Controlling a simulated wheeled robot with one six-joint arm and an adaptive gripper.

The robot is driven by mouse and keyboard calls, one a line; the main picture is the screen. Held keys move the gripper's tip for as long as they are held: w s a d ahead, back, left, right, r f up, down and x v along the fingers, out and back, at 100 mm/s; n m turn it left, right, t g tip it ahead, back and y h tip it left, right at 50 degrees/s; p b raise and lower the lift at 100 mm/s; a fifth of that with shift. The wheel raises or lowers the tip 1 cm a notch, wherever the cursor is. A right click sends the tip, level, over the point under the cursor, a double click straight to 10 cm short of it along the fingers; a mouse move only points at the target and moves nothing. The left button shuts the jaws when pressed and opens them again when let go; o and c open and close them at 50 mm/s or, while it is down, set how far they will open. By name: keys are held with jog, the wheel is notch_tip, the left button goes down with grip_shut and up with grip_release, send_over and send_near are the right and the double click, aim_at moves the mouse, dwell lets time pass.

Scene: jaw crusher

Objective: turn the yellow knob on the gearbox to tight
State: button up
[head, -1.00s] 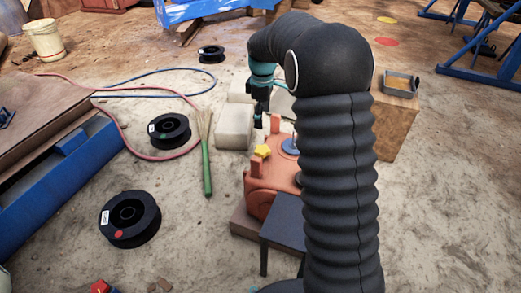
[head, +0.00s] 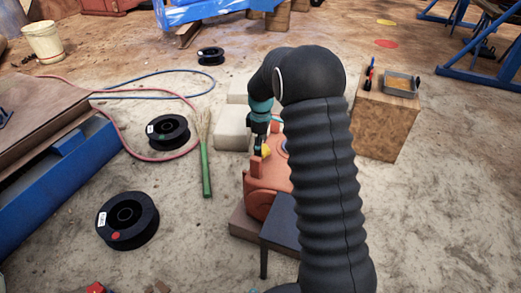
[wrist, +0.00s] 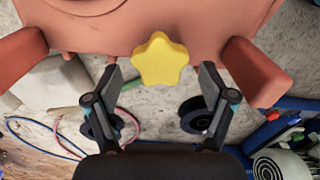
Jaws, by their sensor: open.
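The yellow star-shaped knob (wrist: 160,61) sits on the orange gearbox (wrist: 95,32) in the wrist view. In the head view the gearbox (head: 262,195) rests on a wooden block, and the knob (head: 266,151) shows partly behind my gripper. My gripper (wrist: 160,75) is open, with one finger on each side of the knob and gaps between them and it. In the head view my gripper (head: 257,148) points down at the knob. My arm hides the right part of the gearbox. I cannot read any tight mark.
Two orange lugs (wrist: 257,72) (wrist: 22,53) flank the fingers in the wrist view. A green-handled broom (head: 205,165) and black spools (head: 128,219) lie on the floor to the left. A wooden box (head: 375,125) with a tray stands at right. Pale blocks (head: 233,128) lie behind the gearbox.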

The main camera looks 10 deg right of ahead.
jog(key=shift+f, duration=0.85)
jog(key=c, duration=1.1)
jog(key=shift+c, duration=0.2)
